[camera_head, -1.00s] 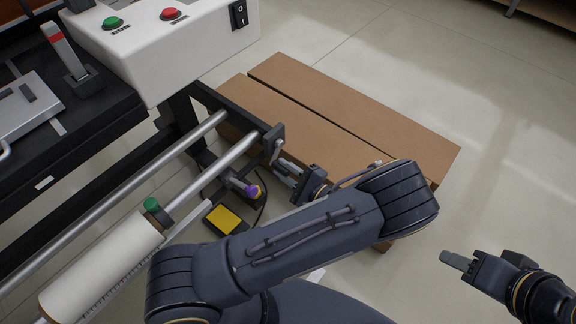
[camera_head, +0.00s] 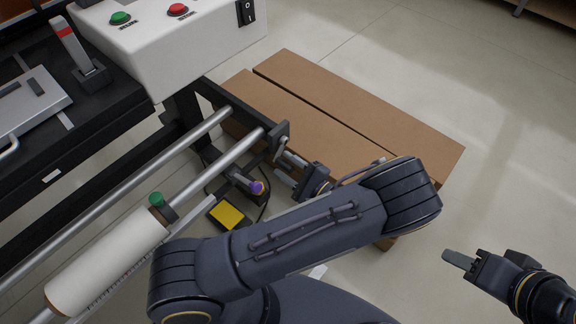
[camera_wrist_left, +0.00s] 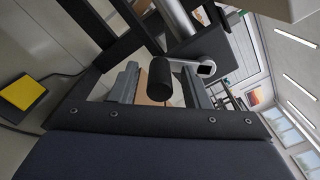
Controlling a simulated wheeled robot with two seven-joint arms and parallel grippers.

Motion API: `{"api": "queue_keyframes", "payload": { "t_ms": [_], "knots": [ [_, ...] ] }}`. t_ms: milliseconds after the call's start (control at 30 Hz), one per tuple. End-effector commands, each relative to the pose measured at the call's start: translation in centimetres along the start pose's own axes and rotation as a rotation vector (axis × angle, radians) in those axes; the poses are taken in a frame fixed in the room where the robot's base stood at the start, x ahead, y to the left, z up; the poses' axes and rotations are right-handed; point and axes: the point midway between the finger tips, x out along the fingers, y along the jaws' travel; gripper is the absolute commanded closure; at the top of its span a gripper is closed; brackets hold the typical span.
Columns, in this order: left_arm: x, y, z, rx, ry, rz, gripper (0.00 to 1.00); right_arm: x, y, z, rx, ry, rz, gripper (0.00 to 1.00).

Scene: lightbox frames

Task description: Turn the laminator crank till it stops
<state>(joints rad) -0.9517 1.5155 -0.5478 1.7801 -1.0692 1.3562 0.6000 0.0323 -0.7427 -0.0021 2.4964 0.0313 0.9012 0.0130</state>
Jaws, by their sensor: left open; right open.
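The laminator crank (camera_head: 282,143) sits at the end of the laminator's (camera_head: 190,100) rollers in the head view. In the left wrist view its black grip (camera_wrist_left: 160,79) and metal arm (camera_wrist_left: 204,68) show close up. My left gripper (camera_head: 287,170) is open at the crank. In the left wrist view the open left gripper (camera_wrist_left: 160,88) has a finger on each side of the black grip, with gaps visible, so it is not clamped. My forearm covers part of the area below. My right gripper (camera_head: 460,258) is open and empty over the floor at the right.
Two long brown boxes (camera_head: 375,105) lie behind the crank. A yellow pedal (camera_head: 228,214) with a cable is on the floor. A purple-ended part (camera_head: 257,187) is near the left gripper. A white roll (camera_head: 110,262) is on the front bar. Floor at the right is clear.

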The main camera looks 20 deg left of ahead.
Motion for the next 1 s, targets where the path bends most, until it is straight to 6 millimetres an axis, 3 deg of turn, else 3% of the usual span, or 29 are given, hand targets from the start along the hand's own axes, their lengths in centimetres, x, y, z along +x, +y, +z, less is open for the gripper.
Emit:
{"api": "queue_keyframes", "payload": {
  "t_ms": [167,600,1000],
  "knots": [
    [-0.7,0.0,-0.1,0.000,0.003,-0.001,0.57,-0.1,0.0,0.0,0.000,0.000,0.000,0.57],
    [-7.2,-0.1,0.0,-0.001,0.000,-0.001,0.57,-0.6,-0.3,-0.3,0.000,0.000,0.000,0.57],
    [-7.8,0.1,0.0,0.004,-0.002,0.001,0.57,-0.6,-0.3,-0.3,0.000,0.000,0.000,0.57]
  ]
}}
